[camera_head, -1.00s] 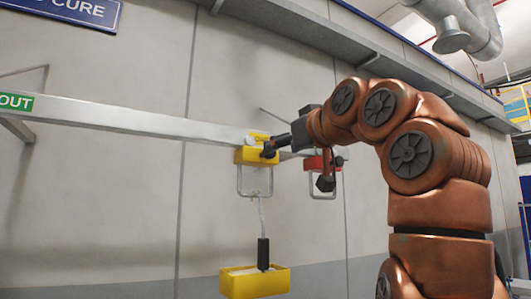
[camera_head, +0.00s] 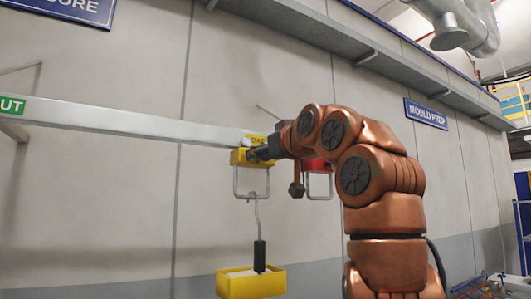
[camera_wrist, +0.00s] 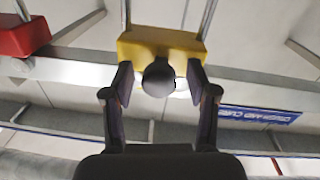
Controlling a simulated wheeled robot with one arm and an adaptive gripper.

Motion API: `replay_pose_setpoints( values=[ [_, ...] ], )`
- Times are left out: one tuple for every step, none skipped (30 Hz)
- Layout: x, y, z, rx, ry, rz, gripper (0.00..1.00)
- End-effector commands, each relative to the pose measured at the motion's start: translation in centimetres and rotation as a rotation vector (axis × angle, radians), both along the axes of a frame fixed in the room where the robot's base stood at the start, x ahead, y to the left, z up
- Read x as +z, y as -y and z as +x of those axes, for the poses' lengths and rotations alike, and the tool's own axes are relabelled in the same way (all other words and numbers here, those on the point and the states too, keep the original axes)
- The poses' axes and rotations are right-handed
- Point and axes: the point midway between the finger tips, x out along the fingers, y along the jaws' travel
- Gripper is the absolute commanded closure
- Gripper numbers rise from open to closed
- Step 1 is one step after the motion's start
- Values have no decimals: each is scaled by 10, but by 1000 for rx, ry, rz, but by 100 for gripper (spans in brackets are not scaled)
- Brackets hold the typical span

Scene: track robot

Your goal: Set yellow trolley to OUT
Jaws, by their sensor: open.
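The yellow trolley (camera_head: 239,158) hangs on a pale overhead rail (camera_head: 120,128) beside a partly covered yellow label. A metal loop, a hook with a black grip and a yellow bin (camera_head: 251,286) hang below it. A green OUT sign (camera_head: 11,106) is on the rail at the far left. My gripper (camera_head: 256,153) is at the trolley's right side. In the wrist view, the yellow trolley body (camera_wrist: 165,40) lies just ahead, and my open gripper (camera_wrist: 159,78) has one finger on each side of its dark round knob (camera_wrist: 158,77). Contact with the knob is unclear.
A red trolley (camera_head: 317,166) is on the rail to the right, partly behind my arm; it also shows at the wrist view's left edge (camera_wrist: 22,38). The rail between the yellow trolley and OUT looks clear. A grey wall (camera_head: 90,200) stands close behind.

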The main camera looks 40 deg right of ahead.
Motion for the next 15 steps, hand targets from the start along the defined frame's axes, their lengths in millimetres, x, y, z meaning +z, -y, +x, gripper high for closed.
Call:
replay_pose_setpoints(
  values=[
    [0, 0, 0, 0, 0, 0, 42],
    [0, 0, 0, 0, 0, 0, 43],
    [0, 0, 0, 0, 0, 0, 47],
    [0, 0, 0, 0, 0, 0, 50],
    [0, 0, 0, 0, 0, 0, 54],
    [0, 0, 0, 0, 0, 0, 58],
    [0, 0, 0, 0, 0, 0, 61],
    [0, 0, 0, 0, 0, 0, 64],
    [0, 0, 0, 0, 0, 0, 68],
    [0, 0, 0, 0, 0, 0, 71],
    [0, 0, 0, 0, 0, 0, 74],
    [0, 0, 0, 0, 0, 0, 79],
    [0, 0, 0, 0, 0, 0, 82],
    [0, 0, 0, 0, 0, 0, 85],
    [0, 0, 0, 0, 0, 0, 89]
  ],
)
